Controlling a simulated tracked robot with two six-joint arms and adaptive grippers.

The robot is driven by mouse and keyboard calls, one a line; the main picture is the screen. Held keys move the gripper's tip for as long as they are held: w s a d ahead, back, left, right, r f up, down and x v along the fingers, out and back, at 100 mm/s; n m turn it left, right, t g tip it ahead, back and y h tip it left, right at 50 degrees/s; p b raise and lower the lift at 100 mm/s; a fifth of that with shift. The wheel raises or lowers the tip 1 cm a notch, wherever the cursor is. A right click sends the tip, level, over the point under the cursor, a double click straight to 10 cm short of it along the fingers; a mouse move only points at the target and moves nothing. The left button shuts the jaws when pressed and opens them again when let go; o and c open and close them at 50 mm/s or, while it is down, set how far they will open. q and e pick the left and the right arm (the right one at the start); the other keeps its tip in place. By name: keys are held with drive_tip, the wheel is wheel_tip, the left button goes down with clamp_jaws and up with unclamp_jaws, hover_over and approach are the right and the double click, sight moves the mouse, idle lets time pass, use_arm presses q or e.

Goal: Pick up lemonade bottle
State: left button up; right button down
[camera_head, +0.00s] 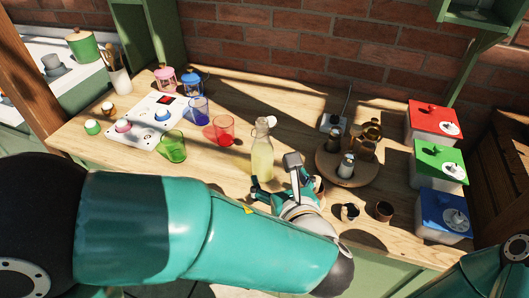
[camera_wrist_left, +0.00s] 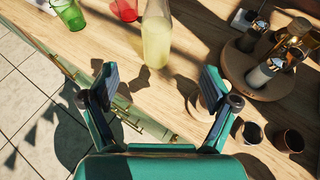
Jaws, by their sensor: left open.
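The lemonade bottle (camera_head: 262,158) is clear glass with pale yellow liquid and stands upright on the wooden table. It also shows at the top of the left wrist view (camera_wrist_left: 156,40), its upper part cut off. My left gripper (camera_head: 274,186) is open and empty, just in front of the bottle on the near side. In the left wrist view its two fingers (camera_wrist_left: 158,84) are spread wide and the bottle stands beyond them, apart from both. My right arm shows at the lower right corner of the head view, but its gripper is out of view.
A green glass (camera_head: 173,147) and a red glass (camera_head: 223,130) stand left of the bottle. A round wooden tray (camera_head: 325,168) with several jars stands right of it. Small brown cups (camera_head: 384,211) are near the front edge. Red, green and blue boxes (camera_head: 444,215) line the right end.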

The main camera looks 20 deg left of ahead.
sight(263, 156)
use_arm(q)
drive_tip(key=x, duration=1)
drive_tip(key=shift+s+a+f, duration=0.1)
drive_tip(key=shift+a+f, duration=0.1)
drive_tip(key=shift+a, duration=0.2)
drive_tip(key=shift+p+x, duration=0.65)
drive_tip(key=shift+x, duration=2.05)
drive_tip(key=shift+d+f, duration=0.15)
drive_tip(key=shift+d, duration=0.05)
drive_tip(key=c, duration=1.5)
clamp_jaws()
drive_tip(key=shift+r, duration=0.25)
